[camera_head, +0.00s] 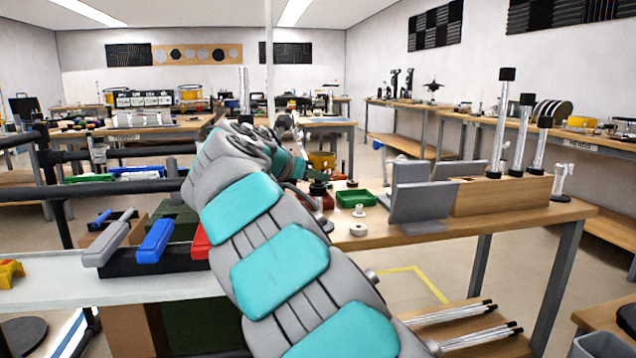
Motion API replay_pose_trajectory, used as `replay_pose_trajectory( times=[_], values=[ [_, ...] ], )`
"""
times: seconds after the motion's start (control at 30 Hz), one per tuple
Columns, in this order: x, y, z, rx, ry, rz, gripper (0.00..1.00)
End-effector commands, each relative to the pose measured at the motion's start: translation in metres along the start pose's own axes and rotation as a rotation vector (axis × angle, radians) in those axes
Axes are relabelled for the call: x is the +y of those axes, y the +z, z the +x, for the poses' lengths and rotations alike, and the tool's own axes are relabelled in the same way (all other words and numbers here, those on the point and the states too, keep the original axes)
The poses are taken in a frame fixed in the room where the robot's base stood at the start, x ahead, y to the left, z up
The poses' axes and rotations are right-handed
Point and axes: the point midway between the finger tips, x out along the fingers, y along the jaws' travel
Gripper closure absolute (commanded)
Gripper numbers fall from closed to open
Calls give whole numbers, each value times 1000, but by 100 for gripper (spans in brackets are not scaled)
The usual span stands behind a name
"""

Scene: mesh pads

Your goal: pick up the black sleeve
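My arm reaches from the bottom right up and away over the wooden workbench (480,226). Its far end, with a teal pad, is over the left part of this bench. My gripper (312,181) is small and mostly hidden there; its fingers cannot be made out. A small dark round piece (318,188) is close by that end; I cannot tell if it is the black sleeve or whether it is touched. Black cylindrical caps (507,74) also top the upright metal rods at the bench's right.
Grey angled plates (418,205) and a wooden rod block (502,195) stand to the right. A rack with blue and red handles (155,241) is at left.

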Motion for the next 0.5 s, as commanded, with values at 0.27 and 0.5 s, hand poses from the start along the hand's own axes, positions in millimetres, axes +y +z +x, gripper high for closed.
replay_pose_trajectory(
  times=[0.27, 0.5],
  values=[
    [0, 0, 0, 0, 0, 0, 100],
    [0, 0, 0, 0, 0, 0, 100]
  ],
)
